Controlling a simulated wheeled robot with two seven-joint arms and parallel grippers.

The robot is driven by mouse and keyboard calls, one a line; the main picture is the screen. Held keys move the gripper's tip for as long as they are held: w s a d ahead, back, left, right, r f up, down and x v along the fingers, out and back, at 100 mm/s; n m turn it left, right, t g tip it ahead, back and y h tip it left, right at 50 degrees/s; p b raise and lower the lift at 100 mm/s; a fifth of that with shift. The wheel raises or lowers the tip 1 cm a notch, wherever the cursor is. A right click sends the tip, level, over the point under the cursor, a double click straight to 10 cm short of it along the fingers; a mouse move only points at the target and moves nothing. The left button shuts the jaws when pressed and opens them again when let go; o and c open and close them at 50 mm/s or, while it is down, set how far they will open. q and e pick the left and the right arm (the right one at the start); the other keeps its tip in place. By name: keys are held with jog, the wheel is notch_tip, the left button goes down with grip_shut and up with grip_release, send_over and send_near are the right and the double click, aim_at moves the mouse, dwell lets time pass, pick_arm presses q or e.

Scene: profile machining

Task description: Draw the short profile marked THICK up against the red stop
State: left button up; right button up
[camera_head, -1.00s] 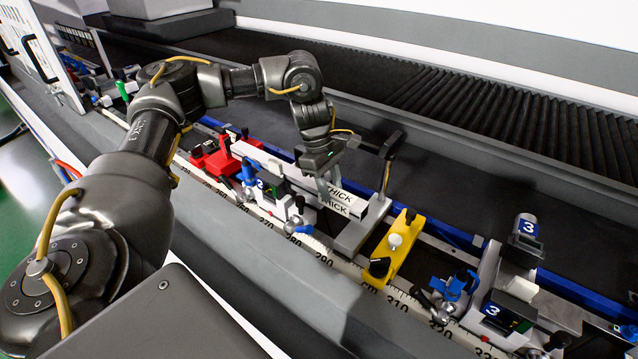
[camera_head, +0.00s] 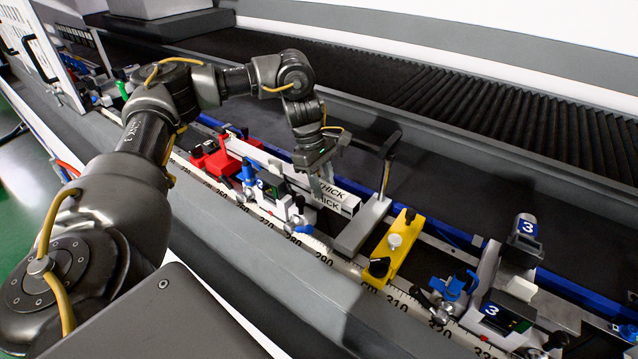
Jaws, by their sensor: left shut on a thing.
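The short light-grey profile (camera_head: 345,197) lies along the rail, with THICK printed at its right end on two faces. My left gripper (camera_head: 322,182) is shut on the profile near that marked end, pointing down. The red stop (camera_head: 211,157) stands at the left on the rail, by the profile's far left end. My arm and the clamp hide part of that area, and I cannot tell whether the profile touches the stop. My right gripper is not in view.
A clamp marked 2 (camera_head: 277,197) stands in front of the profile. A grey block with a dark upright post (camera_head: 362,226) is just right of its end. A yellow block (camera_head: 396,245) and a clamp marked 3 (camera_head: 497,311) stand further right. A scale (camera_head: 317,247) runs along the front.

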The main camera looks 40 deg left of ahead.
pick_arm(q)
jog(key=shift+f, duration=0.1)
jog(key=o, duration=1.2)
jog(key=shift+a, duration=0.1)
jog(key=shift+r, duration=0.2)
jog(key=shift+b+v, duration=0.55)
jog(key=shift+v, duration=0.6)
jog(key=p+v, duration=0.1)
jog(key=v, duration=0.7)
